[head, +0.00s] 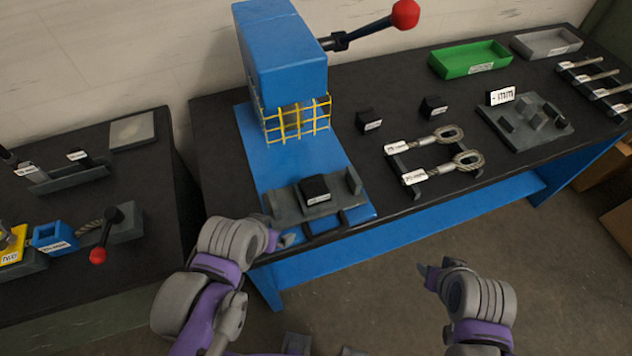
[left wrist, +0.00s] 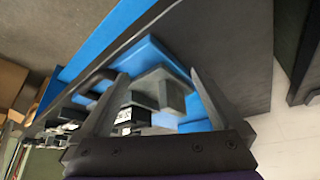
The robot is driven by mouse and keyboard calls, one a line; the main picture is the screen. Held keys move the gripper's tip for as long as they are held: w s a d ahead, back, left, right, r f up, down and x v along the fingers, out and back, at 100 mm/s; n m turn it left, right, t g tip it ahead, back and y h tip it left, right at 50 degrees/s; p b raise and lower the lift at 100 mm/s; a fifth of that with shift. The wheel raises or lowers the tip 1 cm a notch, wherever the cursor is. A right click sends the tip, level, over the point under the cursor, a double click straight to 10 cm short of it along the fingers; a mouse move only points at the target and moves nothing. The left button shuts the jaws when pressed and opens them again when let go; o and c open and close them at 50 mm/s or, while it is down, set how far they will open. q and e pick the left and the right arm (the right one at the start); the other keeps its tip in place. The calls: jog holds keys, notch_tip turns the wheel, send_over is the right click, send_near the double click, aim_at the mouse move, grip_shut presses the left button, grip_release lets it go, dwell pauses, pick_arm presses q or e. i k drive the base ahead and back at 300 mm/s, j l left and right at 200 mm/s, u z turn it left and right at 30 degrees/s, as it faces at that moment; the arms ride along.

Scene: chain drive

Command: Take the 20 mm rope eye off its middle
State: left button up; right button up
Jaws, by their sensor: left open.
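Two rope eyes lie side by side on a dark rack on the workbench: the upper one (head: 436,138) and the lower one (head: 456,164). Each has a grey wire loop at the right, a metal sleeve and a white tag at the left. The tag print is too small to read, so I cannot tell which is 20 mm. My left gripper (head: 284,239) is at the bench's front edge by the press base, well left of the rope eyes. In the left wrist view my left gripper (left wrist: 158,100) is open, with grey blocks beyond its fingers. My right gripper (head: 430,272) is in front of the bench, apart from everything.
A blue press (head: 280,55) with a yellow guard and red-knobbed lever stands behind a grey fixture (head: 290,204). Two black blocks, a grey fixture plate (head: 490,127), a green tray (head: 470,72) and a grey tray (head: 530,50) are on the bench. Another table (head: 130,185) stands left.

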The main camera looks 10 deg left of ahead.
aim_at(419, 175)
jog(key=l+u, duration=0.35)
jog(key=u, duration=0.15)
jog(key=l+u, duration=0.5)
jog(key=i+j, duration=0.05)
